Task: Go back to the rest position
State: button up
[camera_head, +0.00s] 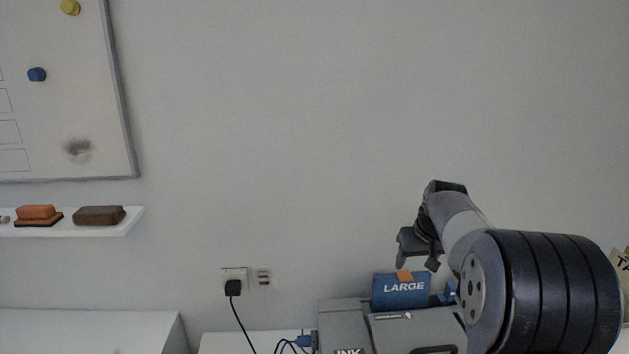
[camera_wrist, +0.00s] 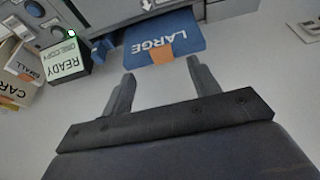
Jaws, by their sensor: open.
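My gripper (camera_head: 416,264) is in the head view at the lower right, just above a blue box marked LARGE (camera_head: 401,291) with an orange patch on its top. In the wrist view, my gripper (camera_wrist: 160,88) shows two dark fingers spread apart with nothing between them. The blue LARGE box (camera_wrist: 163,40) lies beyond the fingertips there, apart from them. The box stands at the grey printer (camera_head: 345,325), which carries INK lettering.
A wall socket with a black plug (camera_head: 233,288) and cable is left of the printer. A white wall shelf (camera_head: 110,230) holds two erasers below a whiteboard (camera_head: 60,110). A READY sign (camera_wrist: 66,62) and cartons (camera_wrist: 22,68) are at the wrist view's left. The wall above is clear.

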aim_at(407, 279)
jog(key=x, duration=0.7)
jog(key=shift+p, duration=0.3)
jog(key=shift+w+r+p, duration=0.1)
jog(key=shift+r+p, duration=0.35)
jog(key=shift+r, duration=0.2)
jog(key=shift+r+p, duration=0.35)
jog(key=shift+r, duration=0.3)
jog(key=shift+f+b, duration=0.3)
notch_tip(407, 279, down, 2)
jog(key=shift+f+b, duration=0.1)
jog(key=shift+b, duration=0.65)
jog(key=v, duration=1.1)
jog(key=x, duration=1)
jog(key=shift+w+f+p, duration=0.15)
jog(key=shift+f+p, duration=0.2)
notch_tip(407, 279, up, 16)
jog(key=p, duration=1.1)
jog(key=shift+r, duration=0.25)
